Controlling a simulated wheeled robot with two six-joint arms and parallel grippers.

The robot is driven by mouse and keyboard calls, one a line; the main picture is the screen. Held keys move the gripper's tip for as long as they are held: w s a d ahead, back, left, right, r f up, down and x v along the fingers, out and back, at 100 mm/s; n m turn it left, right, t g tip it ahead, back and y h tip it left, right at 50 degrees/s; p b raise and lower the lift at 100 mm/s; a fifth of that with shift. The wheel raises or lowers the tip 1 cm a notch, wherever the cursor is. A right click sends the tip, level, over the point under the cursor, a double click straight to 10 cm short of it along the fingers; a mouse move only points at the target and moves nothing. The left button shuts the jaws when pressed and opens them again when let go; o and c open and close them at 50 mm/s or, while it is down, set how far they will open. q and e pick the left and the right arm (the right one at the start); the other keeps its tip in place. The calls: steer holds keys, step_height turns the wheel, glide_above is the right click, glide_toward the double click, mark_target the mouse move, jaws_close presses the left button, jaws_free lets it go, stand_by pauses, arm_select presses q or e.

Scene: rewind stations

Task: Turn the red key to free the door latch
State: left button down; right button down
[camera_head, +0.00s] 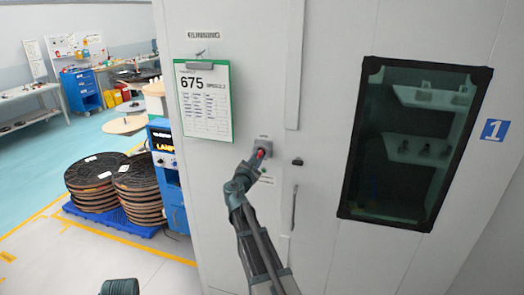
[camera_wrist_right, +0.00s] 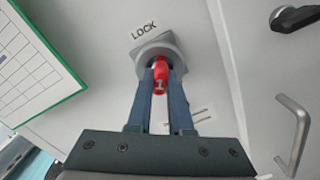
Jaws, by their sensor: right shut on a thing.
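The red key (camera_head: 262,153) sits in a grey lock on the pale cabinet, left of the door's long seam. In the right wrist view the red key (camera_wrist_right: 160,78) bears a white 1, and the lock plate (camera_wrist_right: 150,50) is under the word LOCK. My right gripper (camera_head: 258,158) is at the lock, its two fingers shut on the key from either side. The cabinet door (camera_head: 325,190) looks closed, with a slim handle (camera_head: 294,207) and a small black fitting (camera_head: 297,162) right of the lock.
A green-edged sheet (camera_head: 205,101) hangs on the cabinet up and left of the lock. A dark window (camera_head: 408,147) is at right. Stacked reels (camera_head: 95,180) stand on a blue pallet at left, beside a blue machine (camera_head: 163,150). The floor at lower left looks mostly clear.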

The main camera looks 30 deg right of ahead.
stand_by(0.3)
steer(key=m, duration=0.6)
steer(key=shift+m, duration=0.4)
steer(key=m, duration=0.6)
steer(key=shift+r+p, duration=0.1)
steer(key=shift+p, duration=0.3)
steer(key=c, duration=0.7)
jaws_free()
steer(key=shift+w, duration=0.1)
steer(key=shift+c, duration=0.2)
steer(key=v, duration=1.4)
